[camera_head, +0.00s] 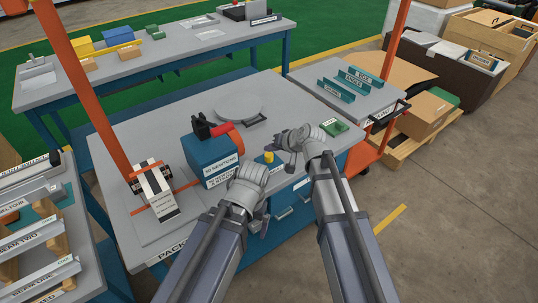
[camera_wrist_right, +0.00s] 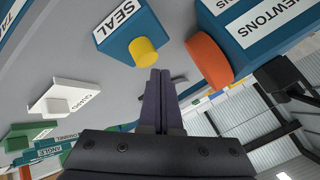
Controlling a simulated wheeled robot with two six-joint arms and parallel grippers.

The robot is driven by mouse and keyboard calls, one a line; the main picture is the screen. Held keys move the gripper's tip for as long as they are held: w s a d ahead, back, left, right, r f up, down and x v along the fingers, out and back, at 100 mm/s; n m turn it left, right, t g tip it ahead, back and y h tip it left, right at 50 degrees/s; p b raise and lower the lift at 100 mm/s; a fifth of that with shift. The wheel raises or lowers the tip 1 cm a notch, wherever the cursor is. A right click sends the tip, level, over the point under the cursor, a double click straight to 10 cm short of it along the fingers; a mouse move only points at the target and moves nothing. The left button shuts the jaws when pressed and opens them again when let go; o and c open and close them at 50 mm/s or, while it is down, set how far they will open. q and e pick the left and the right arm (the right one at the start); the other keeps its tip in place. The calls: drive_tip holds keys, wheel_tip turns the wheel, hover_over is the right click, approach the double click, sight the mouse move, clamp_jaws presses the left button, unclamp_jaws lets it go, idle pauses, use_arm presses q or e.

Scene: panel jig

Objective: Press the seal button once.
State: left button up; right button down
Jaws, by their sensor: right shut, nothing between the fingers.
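The seal button is a yellow cylinder (camera_wrist_right: 144,50) on a small blue box labelled SEAL (camera_wrist_right: 125,32) in the right wrist view. In the head view the yellow button (camera_head: 268,156) stands on the grey bench, just left of my right gripper (camera_head: 281,142). My right gripper is shut and empty; its dark fingers (camera_wrist_right: 158,80) show in the wrist view beside the button, with a visible gap in the picture. Contact is not seen. My left gripper (camera_head: 264,220) hangs at the bench's front edge; its jaws are too small to read.
A larger blue box (camera_head: 212,160) with a NEWTONS label stands left of the button. An orange round part (camera_wrist_right: 208,60) on it is close to the right fingers. A white GUARD piece (camera_wrist_right: 64,98) lies nearby. A round grey plate (camera_head: 239,104) is behind.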

sight(271, 157)
drive_tip(key=shift+f, duration=0.15)
drive_tip(key=shift+f+b, duration=0.3)
drive_tip(key=shift+b, duration=0.15)
drive_tip(key=shift+f+b, duration=0.75)
idle(0.8)
drive_tip(key=shift+r, duration=0.15)
drive_tip(key=shift+r+p, duration=1.1)
drive_tip(key=shift+p, duration=0.1)
wheel_tip(271, 157, up, 5)
drive_tip(key=p, duration=0.5)
